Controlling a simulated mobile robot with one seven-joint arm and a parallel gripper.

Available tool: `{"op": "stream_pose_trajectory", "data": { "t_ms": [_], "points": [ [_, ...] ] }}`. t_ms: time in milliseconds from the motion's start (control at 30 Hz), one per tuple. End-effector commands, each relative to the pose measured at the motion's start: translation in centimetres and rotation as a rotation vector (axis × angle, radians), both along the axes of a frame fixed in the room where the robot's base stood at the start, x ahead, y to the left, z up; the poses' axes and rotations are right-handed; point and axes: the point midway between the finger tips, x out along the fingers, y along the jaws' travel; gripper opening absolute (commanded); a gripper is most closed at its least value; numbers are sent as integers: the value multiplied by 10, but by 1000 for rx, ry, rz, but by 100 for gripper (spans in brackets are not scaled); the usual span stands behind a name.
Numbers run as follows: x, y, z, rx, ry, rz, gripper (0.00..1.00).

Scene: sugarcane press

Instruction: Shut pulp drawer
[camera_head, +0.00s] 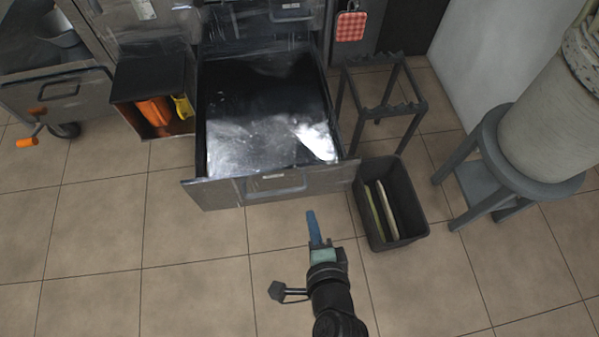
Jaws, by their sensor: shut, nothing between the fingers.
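The pulp drawer (216,192) is a dark metal drawer pulled well out from the machine, at the upper middle of the head view. Its inside looks empty, with bright glare on the shiny bottom. Its front panel faces me and has a recessed handle (277,186) with a small pale label above it. My gripper (312,222) has blue fingers, shut and empty. In the picture it is just below the right part of the drawer front and appears apart from it. The exact gap in depth is hard to tell.
A black bin (409,199) with cane pieces stands right of the drawer. A dark metal rack (415,107) is behind it. A grey stool (494,159) carries a pale drum (556,125). An open box (150,92) with orange and yellow items is left. Tiled floor in front is clear.

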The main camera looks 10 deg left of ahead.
Motion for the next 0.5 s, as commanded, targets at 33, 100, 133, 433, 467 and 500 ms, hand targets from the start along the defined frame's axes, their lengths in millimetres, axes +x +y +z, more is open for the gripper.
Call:
{"op": "stream_pose_trajectory", "data": {
  "t_ms": [33, 100, 133, 433, 467, 500],
  "points": [
    [6, 2, -3, 2, -4, 1, 0],
    [16, 4, -9, -1, -5, 1, 0],
    [21, 6, -11, -1, -5, 2, 0],
    [74, 22, -45, -3, -7, 4, 0],
    [79, 23, -48, -3, -6, 5, 0],
    [86, 25, -49, -3, -8, 4, 0]
  ]
}}
